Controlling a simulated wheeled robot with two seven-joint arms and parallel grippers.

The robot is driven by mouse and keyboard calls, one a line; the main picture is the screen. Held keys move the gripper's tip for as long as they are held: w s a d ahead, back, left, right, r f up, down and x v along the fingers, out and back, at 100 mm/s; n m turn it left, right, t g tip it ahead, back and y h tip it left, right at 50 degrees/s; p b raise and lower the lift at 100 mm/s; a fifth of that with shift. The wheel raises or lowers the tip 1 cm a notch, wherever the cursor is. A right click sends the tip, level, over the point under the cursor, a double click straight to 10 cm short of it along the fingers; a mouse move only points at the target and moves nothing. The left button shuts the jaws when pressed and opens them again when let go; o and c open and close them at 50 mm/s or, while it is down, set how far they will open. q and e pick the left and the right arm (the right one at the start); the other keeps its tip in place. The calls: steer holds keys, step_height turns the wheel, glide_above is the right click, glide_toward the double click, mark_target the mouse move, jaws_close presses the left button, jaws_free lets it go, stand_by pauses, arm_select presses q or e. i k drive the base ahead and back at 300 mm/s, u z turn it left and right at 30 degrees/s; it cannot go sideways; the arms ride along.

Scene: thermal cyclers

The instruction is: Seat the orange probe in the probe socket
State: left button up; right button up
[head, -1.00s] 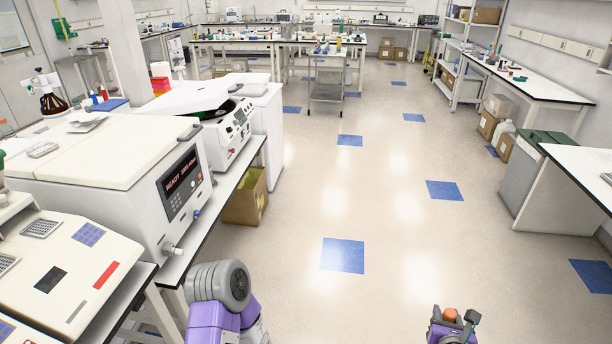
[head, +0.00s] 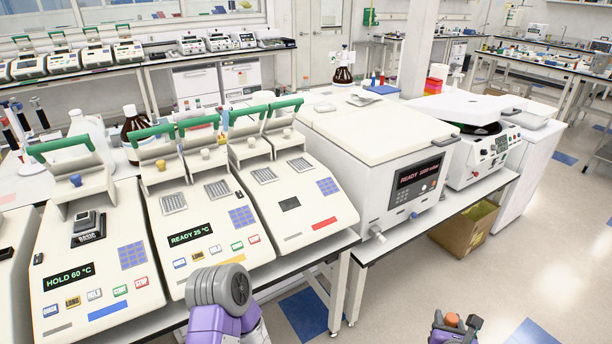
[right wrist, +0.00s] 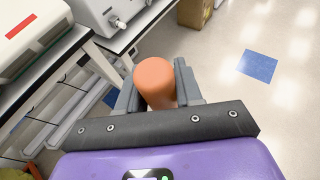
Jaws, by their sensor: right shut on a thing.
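My right gripper (head: 455,327) is low at the right in the head view, out over the floor and apart from the bench. In the right wrist view its two grey fingers (right wrist: 158,92) are shut on the orange probe (right wrist: 155,80), whose rounded orange top shows between them. The probe's lower part is hidden. The probe's top also shows small in the head view (head: 452,319). I cannot pick out the probe socket for certain. Several thermal cyclers stand on the bench, among them one reading HOLD 60 °C (head: 68,277) and one reading READY 25 °C (head: 190,234). My left gripper is out of view.
A large white machine reading READY (head: 375,150) stands right of the cyclers, with an open-lidded device (head: 485,150) beyond it. A cardboard box (head: 465,225) is on the floor beside the bench. More cyclers line the back bench (head: 200,60). The floor at right is clear.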

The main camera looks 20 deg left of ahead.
mark_target(85, 219)
steer(key=u, duration=1.85)
